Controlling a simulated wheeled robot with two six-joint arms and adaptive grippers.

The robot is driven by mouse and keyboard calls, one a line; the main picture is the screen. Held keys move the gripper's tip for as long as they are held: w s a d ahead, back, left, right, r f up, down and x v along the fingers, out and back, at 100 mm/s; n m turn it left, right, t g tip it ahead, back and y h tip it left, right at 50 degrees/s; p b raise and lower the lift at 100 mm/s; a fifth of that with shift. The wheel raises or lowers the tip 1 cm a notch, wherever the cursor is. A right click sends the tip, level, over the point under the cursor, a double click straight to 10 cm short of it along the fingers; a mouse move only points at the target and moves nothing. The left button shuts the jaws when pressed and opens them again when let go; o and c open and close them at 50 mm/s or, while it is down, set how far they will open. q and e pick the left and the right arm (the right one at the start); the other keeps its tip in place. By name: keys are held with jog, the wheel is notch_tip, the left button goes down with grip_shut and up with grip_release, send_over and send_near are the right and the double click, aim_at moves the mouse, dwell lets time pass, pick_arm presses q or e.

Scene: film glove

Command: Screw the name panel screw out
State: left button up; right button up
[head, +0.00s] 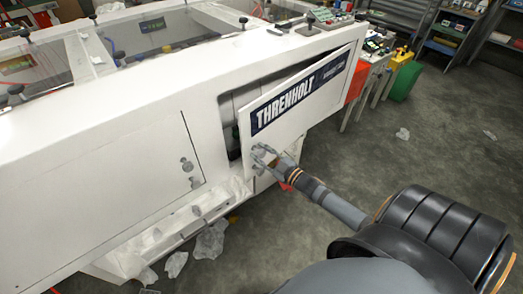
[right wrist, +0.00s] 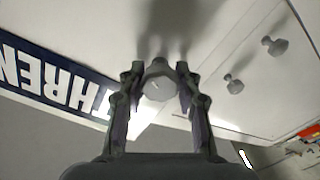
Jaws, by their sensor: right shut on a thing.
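The name panel (head: 318,110) is a white plate with a dark blue THRENHOLT label on the white machine's side. It sits tilted, its right end higher, with a dark gap along its left edge. My right gripper (head: 263,156) is at the panel's lower left corner. In the right wrist view the fingers of my right gripper (right wrist: 160,88) are shut on the sides of a grey faceted screw head (right wrist: 158,80). The dark label (right wrist: 55,82) shows upside down at the left there. In the head view the fingers hide most of the screw. My left gripper is out of view.
The white machine (head: 95,165) fills the left. Two grey knobs (head: 187,164) sit on its left door and also show in the right wrist view (right wrist: 234,85). Crumpled clear film (head: 210,241) lies below. The floor at right is mostly clear.

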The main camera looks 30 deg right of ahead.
jog(key=shift+n+p, duration=0.9)
jog(key=shift+n, duration=1.2)
jog(key=o, duration=1.2)
jog(key=v, duration=1.2)
